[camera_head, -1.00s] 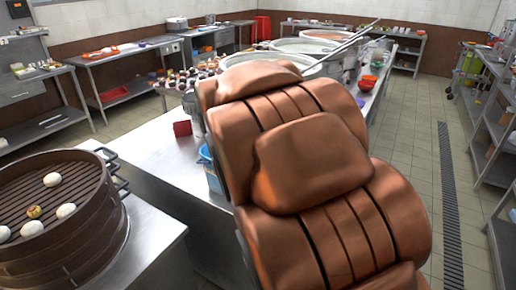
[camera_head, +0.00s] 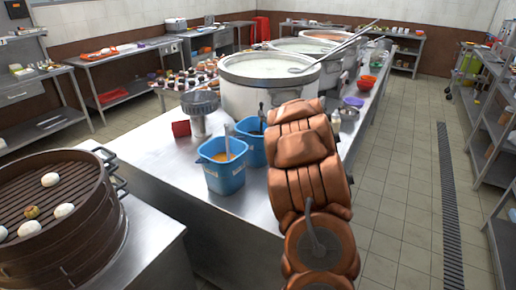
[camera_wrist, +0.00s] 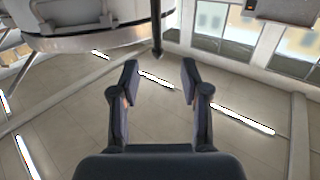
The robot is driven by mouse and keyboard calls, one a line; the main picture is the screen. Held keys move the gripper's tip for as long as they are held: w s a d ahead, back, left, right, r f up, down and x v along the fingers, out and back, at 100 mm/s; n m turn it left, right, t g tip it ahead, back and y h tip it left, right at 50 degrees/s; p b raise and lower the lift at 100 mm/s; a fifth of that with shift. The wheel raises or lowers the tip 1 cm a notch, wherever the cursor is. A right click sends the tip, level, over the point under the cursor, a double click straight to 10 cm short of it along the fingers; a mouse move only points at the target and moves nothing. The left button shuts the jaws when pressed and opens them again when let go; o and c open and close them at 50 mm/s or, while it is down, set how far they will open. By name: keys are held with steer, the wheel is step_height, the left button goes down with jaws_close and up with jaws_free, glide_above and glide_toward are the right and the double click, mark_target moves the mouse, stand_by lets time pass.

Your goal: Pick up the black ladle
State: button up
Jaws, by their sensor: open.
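A thin black handle (camera_head: 262,117), which looks like the black ladle's, stands up from the rear blue bucket (camera_head: 250,148) on the steel counter. Its bowl is hidden in the bucket. In the wrist view, which looks upside down, a dark narrow rod (camera_wrist: 156,28), probably the same handle, hangs from the top edge and ends above the fingertips. My gripper (camera_wrist: 160,78) is open and empty, its fingers apart from the rod. In the head view my arm hides the gripper.
A second blue bucket (camera_head: 221,166) with a light-handled utensil stands in front. Large stockpots (camera_head: 262,88) line the counter behind, with a silver ladle (camera_head: 335,46) across one. A metal container (camera_head: 200,108) stands left. A bamboo steamer (camera_head: 60,215) is at the near left.

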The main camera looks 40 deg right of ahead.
mark_target(261, 107)
steer(key=shift+p+x, duration=0.3)
steer(key=shift+x, duration=0.65)
steer(key=shift+f+p+x, duration=0.15)
steer(key=shift+p+x, duration=0.45)
steer(key=shift+x, duration=0.9)
steer(key=shift+f+p+x, duration=0.2)
steer(key=shift+p+x, duration=0.35)
steer(key=shift+x, duration=0.95)
steer(key=shift+s+d, duration=0.1)
steer(key=shift+d, duration=0.1)
jaws_close()
